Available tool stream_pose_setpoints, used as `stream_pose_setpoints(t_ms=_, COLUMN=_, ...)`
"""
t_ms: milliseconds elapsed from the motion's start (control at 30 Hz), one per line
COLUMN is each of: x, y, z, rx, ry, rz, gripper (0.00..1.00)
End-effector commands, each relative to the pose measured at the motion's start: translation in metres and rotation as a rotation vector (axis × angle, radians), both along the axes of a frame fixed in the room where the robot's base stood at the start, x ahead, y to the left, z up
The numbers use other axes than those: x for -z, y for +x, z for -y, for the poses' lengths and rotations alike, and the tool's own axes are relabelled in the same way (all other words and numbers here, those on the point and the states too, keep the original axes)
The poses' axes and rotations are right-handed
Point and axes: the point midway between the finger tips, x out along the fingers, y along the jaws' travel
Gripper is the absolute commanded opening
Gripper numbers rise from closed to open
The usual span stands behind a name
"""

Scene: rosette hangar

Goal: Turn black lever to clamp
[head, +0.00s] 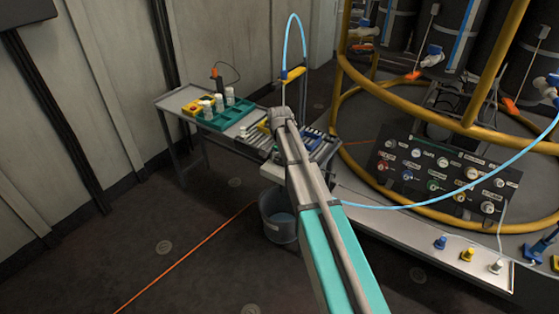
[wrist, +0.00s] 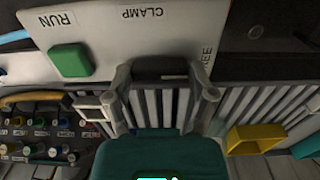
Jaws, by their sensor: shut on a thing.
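In the wrist view my gripper (wrist: 162,84) has its two grey fingers on either side of a dark bar, which appears to be the black lever (wrist: 160,68). The gripper is shut on it. The lever is mostly hidden between the fingers, so its exact angle is unclear. It sits just below the upside-down CLAMP label on a pale panel (wrist: 190,35). A FREE label reads sideways to the right of it. In the head view my arm reaches to the rail bench, and its own links hide the fingers and the lever.
A green RUN button (wrist: 70,60) is left of the lever. In the head view a blue hose (head: 303,45) arches above, a bucket (head: 278,218) stands below, and a control panel (head: 440,178) is at right.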

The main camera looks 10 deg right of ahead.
Motion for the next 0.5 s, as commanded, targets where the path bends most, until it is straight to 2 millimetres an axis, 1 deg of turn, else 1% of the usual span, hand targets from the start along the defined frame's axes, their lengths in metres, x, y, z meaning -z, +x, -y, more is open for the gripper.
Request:
stream_pose_setpoints(t_ms=267, x=0.0002, y=-0.0010, z=-0.0008, rx=-0.089, ry=0.000, rz=0.000, gripper=0.24)
stream_pose_setpoints(t_ms=500, x=0.0002, y=-0.0027, z=-0.0019, rx=-0.256, ry=0.000, rz=0.000, gripper=0.24)
